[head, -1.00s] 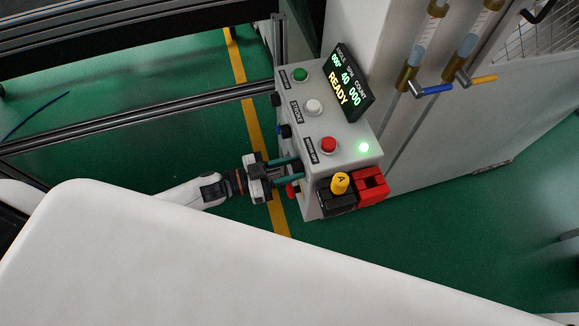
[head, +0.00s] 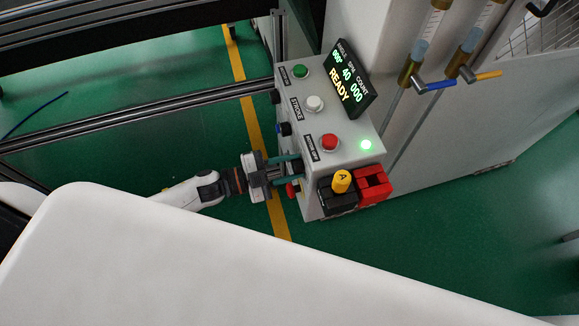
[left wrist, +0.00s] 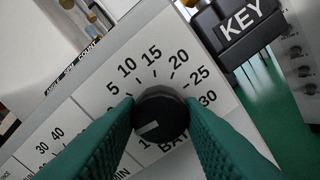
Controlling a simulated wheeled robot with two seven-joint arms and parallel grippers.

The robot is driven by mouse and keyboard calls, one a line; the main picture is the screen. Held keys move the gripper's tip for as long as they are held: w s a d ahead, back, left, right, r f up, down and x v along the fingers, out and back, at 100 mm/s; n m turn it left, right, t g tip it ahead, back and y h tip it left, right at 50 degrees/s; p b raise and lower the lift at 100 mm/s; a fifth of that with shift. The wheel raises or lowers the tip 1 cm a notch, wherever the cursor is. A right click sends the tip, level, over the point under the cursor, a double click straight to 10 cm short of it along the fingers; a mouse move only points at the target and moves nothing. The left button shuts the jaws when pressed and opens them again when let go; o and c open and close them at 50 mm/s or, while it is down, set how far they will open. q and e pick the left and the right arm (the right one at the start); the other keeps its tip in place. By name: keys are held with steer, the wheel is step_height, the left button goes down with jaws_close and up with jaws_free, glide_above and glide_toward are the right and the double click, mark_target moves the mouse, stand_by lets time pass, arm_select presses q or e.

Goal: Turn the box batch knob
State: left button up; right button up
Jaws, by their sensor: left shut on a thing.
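The batch knob (left wrist: 160,115) is a round black dial with a white pointer line, on the grey face of the control box (head: 350,135). In the left wrist view, numbers up to 30 ring it, and a partly covered label below starts with "BAT". The pointer line slants to the lower left. My left gripper (head: 298,170) has its two teal fingers on either side of the knob, shut on it; they also fill the lower left wrist view (left wrist: 160,122). In the head view the knob is hidden. My right gripper is out of view.
The box top has a green button (head: 301,72), a white button (head: 314,103), a red button (head: 329,142) and a lit display reading READY (head: 347,80). A red knob (head: 291,190) sticks out close beside my fingers. A black key block (left wrist: 235,30) stands near the dial.

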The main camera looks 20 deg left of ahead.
arm_select(q)
steer(key=shift+m+b, duration=0.65)
steer(key=shift+m, duration=1.25)
steer(key=o, duration=1)
steer(key=b+v, duration=0.3)
steer(key=v, duration=0.9)
